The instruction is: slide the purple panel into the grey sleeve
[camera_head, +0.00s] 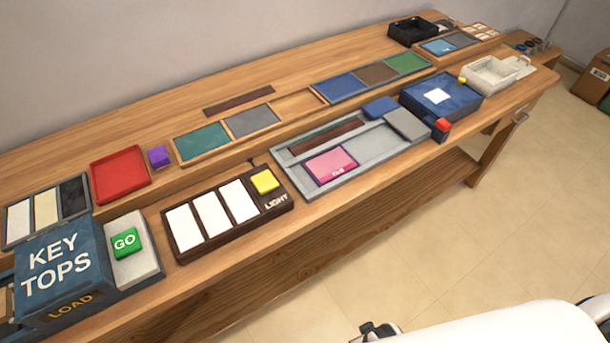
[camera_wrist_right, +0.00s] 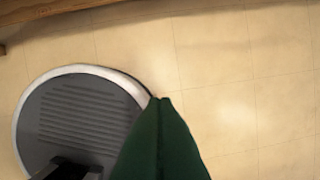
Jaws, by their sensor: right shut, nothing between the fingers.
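A pink panel with a purple edge and small white lettering (camera_head: 331,166) lies flat in a long grey tray (camera_head: 377,155) on the workbench. A grey block-like cover (camera_head: 407,125) sits at the tray's right end, apart from the panel; it may be the sleeve, and I cannot see its opening. My right gripper (camera_wrist_right: 159,101) has dark green fingers pressed together, empty, over the floor in the right wrist view. It is away from the panel and the tray. My left gripper is not in view.
A key box with white keys and a yellow button (camera_head: 264,181) stands left of the tray. A blue box (camera_head: 465,100) and a red-topped block (camera_head: 441,130) stand to its right. A purple cube (camera_head: 159,156) sits near a red tray (camera_head: 121,172). The floor in front is clear.

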